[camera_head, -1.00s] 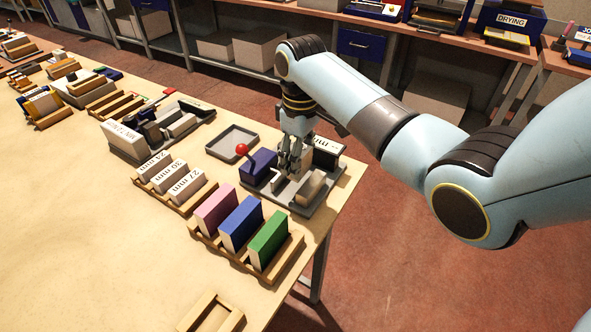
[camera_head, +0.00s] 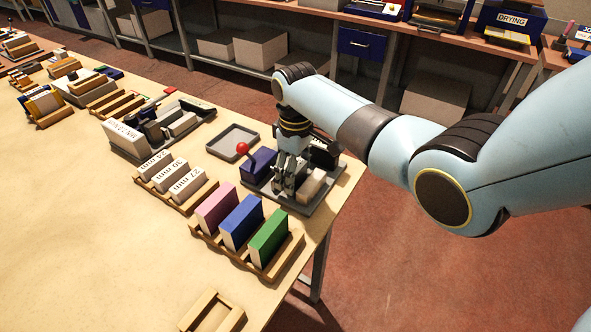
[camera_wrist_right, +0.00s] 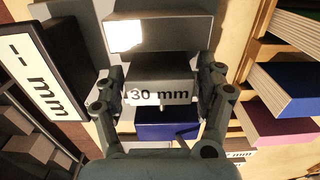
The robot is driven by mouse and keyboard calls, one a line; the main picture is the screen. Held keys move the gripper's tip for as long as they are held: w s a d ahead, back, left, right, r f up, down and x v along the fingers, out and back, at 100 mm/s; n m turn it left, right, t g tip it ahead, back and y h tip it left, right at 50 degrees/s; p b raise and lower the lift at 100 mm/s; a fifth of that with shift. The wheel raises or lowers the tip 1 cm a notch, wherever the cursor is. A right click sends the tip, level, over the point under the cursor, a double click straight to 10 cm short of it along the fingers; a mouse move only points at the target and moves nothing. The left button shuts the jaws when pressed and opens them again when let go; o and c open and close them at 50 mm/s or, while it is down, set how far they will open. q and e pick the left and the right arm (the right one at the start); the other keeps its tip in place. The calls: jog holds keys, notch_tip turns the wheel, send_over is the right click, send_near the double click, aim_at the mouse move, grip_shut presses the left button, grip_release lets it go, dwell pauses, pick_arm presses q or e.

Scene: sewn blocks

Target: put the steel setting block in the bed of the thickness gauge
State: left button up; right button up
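The thickness gauge (camera_head: 292,205) sits at the table's right edge, with a dark blue head and red-ball lever (camera_head: 242,148) on its left and a grey block-like part (camera_head: 312,184) on its right. My right gripper (camera_head: 283,188) is low over its bed. In the wrist view the right gripper (camera_wrist_right: 161,85) has a finger on each side of the steel setting block (camera_wrist_right: 160,92), marked "30 mm", and seems shut on it. The block lies between the blue head and the grey part; its contact with the bed is hidden. My left gripper is out of view.
A rack of marked grey blocks (camera_head: 187,186) and a rack with pink, blue and green blocks (camera_head: 241,223) stand close to the gauge. An empty grey tray (camera_head: 232,142) lies behind it. The gauge's display (camera_wrist_right: 45,85) reads dashes and "mm". The table's left front is clear.

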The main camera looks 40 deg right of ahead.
jog(key=shift+o, duration=0.4)
jog(key=shift+r, duration=0.1)
jog(key=shift+r, duration=0.35)
notch_tip(320, 180, up, 11)
jog(key=shift+r, duration=0.2)
